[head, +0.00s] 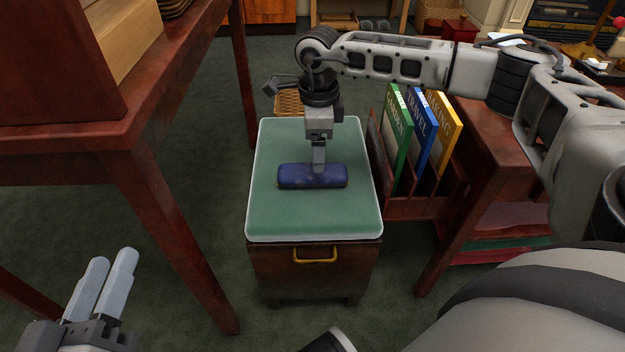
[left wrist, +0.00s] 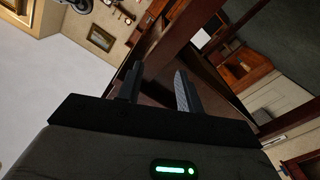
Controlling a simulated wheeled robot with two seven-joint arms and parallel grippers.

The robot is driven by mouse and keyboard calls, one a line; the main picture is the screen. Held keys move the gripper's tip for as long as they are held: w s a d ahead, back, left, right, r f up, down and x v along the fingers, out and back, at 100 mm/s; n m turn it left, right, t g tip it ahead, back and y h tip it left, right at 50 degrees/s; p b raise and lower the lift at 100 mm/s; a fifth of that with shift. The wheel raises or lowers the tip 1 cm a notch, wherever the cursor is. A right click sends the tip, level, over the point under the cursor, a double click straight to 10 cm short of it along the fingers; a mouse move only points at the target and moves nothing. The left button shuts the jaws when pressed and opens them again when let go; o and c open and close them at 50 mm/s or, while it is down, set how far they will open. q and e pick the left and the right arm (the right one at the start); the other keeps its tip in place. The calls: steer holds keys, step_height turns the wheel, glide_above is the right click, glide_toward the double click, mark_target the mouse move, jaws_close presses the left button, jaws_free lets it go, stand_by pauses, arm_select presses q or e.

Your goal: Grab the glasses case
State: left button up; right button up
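The glasses case (head: 300,178) is a dark blue rounded box lying crosswise on the green padded top (head: 285,215) of a small wooden chest. My right gripper (head: 319,166) points straight down at the middle of the case. One finger overlaps the upper edge of its near side; the other finger is hidden. I cannot tell whether the fingers press on the case. My left gripper (head: 103,288) is at the lower left, away from the case, open and empty. Its two separated fingers also show in the left wrist view (left wrist: 158,88), where the case is not visible.
A dark red wooden table (head: 130,150) stands at the left, between my left gripper and the chest. A rack of upright books (head: 422,135) stands close on the chest's right, beside another wooden table (head: 490,150). A wicker basket (head: 288,103) is behind the chest.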

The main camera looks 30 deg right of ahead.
mark_target(313, 175)
steer(key=f+b, duration=0.1)
steer(key=f, duration=0.1)
steer(key=f+b, duration=0.2)
steer(key=f, duration=0.1)
steer(key=shift+s+a+f, duration=0.1)
steer(key=shift+a+f, duration=0.25)
steer(key=shift+a, duration=0.05)
steer(key=shift+f, duration=0.15)
arm_select(q)
steer(key=r+m+t, duration=0.1)
steer(key=w+r+m+t+h, duration=0.1)
steer(key=r, duration=0.1)
steer(key=r+m+t+h, duration=0.1)
steer(key=r+m, duration=0.1)
steer(key=shift+w+a+r, duration=0.2)
steer(key=shift+w+a, duration=0.1)
steer(key=shift+a, duration=0.05)
arm_select(e)
steer(key=c, duration=1.1)
